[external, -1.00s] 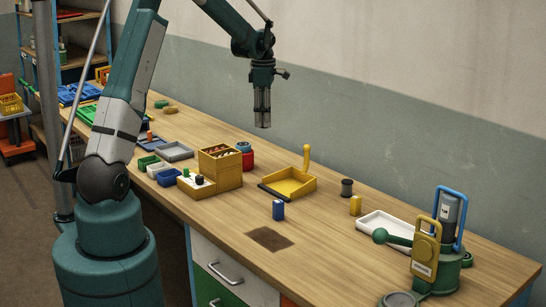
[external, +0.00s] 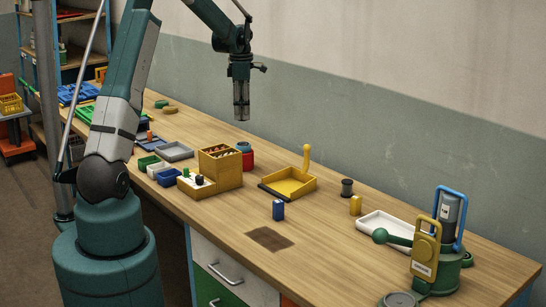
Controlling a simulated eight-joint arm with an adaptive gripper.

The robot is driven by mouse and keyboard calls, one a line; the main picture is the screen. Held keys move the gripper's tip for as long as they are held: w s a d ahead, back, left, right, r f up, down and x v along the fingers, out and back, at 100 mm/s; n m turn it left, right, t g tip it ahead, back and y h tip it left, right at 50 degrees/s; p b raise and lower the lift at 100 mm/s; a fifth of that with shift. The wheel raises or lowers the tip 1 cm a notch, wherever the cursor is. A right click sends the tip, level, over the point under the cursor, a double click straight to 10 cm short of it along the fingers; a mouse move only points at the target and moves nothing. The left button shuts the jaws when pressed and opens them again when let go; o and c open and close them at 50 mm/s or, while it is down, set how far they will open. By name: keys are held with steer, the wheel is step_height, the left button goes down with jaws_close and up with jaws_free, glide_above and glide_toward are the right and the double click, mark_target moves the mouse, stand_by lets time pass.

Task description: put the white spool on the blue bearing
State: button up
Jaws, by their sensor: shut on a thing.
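My gripper (external: 241,114) hangs above the far side of the bench, fingers pointing down, well clear of the bench top. Its fingers are close together on something pale and small, which I take for the white spool; the fingers hide most of it. I see no other white spool on the bench. A small upright blue block (external: 278,210) stands alone near the front middle of the bench; it may be the blue bearing, but its shape is too small to be sure. It is to the right of my gripper in the picture and lower down.
A wooden box (external: 220,168), a yellow tray (external: 288,187) with an upright handle, a dark spool (external: 347,188), a yellow block (external: 355,205) and a white tray (external: 372,228) stand around. A green press-like device (external: 449,268) is at right. Bench around the dark patch (external: 270,239) is free.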

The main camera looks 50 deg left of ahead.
glide_above(243, 144)
steer(key=shift+f, duration=3)
steer(key=shift+f, duration=1.85)
steer(key=shift+f, duration=0.15)
steer(key=o, duration=0.8)
steer(key=shift+o, duration=0.2)
step_height(243, 144, up, 12)
steer(key=shift+r, duration=0.15)
